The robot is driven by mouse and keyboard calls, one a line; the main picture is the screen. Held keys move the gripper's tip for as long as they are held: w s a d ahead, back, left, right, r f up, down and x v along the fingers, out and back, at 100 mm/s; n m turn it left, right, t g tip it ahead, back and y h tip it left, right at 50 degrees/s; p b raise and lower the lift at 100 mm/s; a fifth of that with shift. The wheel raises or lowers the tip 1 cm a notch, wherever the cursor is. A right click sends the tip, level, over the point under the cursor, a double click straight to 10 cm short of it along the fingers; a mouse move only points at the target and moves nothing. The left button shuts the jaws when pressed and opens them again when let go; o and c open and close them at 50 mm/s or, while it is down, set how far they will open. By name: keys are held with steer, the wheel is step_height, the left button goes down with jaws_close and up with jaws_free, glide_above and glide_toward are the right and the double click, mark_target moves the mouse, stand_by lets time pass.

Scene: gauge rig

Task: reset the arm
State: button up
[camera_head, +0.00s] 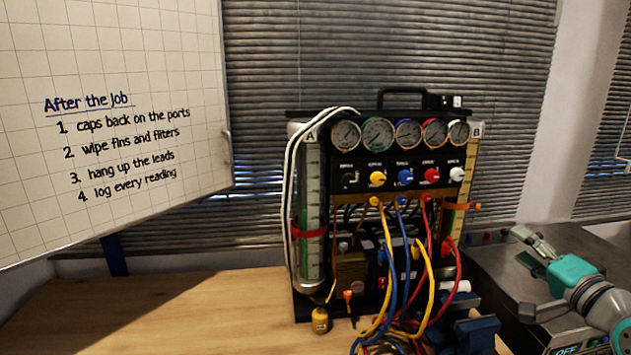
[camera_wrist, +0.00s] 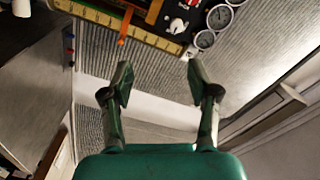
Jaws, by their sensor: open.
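My gripper (camera_head: 524,272) is at the right in the head view, beside the gauge rig and over a dark grey surface. In the wrist view my gripper (camera_wrist: 160,76) shows two fingers spread wide with nothing between them. The gauge rig (camera_head: 372,165) stands on the wooden table, to the left of my gripper. Part of the rig (camera_wrist: 150,32) also shows upside down along the top of the wrist view, apart from the fingers.
Yellow, blue and red hoses (camera_head: 400,290) hang from the rig's front and bunch at the table edge. A whiteboard (camera_head: 120,60) with writing stands at the left. The wooden table (camera_head: 190,310) is clear left of the rig. Window blinds (camera_head: 265,60) are behind.

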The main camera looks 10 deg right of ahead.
steer(key=s+a+f+n+g+h, duration=0.1)
steer(key=s+a+f, duration=0.4)
steer(key=f, duration=0.5)
steer(key=s+a+f+n, duration=0.1)
steer(key=s+a+f, duration=0.4)
steer(key=f, duration=0.5)
steer(key=s+a+f+g+h, duration=0.1)
steer(key=s+a+f, duration=0.2)
steer(key=a+f, duration=0.5)
steer(key=s+a+f+n, duration=0.2)
steer(key=s+a+f, duration=0.1)
steer(key=s, duration=0.4)
steer(key=s+a+f+n, duration=0.2)
steer(key=s+f+n, duration=0.15)
steer(key=s, duration=0.35)
steer(key=s+a+r+n+y, duration=0.1)
steer(key=s+a+n, duration=0.1)
steer(key=s, duration=0.5)
steer(key=s+a+r+n+g+y, duration=0.1)
steer(key=s+a+n, duration=0.1)
steer(key=s, duration=0.6)
steer(key=shift+s+a+r+n, duration=0.2)
steer(key=shift+a+n, duration=0.1)
steer(key=shift+n, duration=0.45)
steer(key=shift+w, duration=0.1)
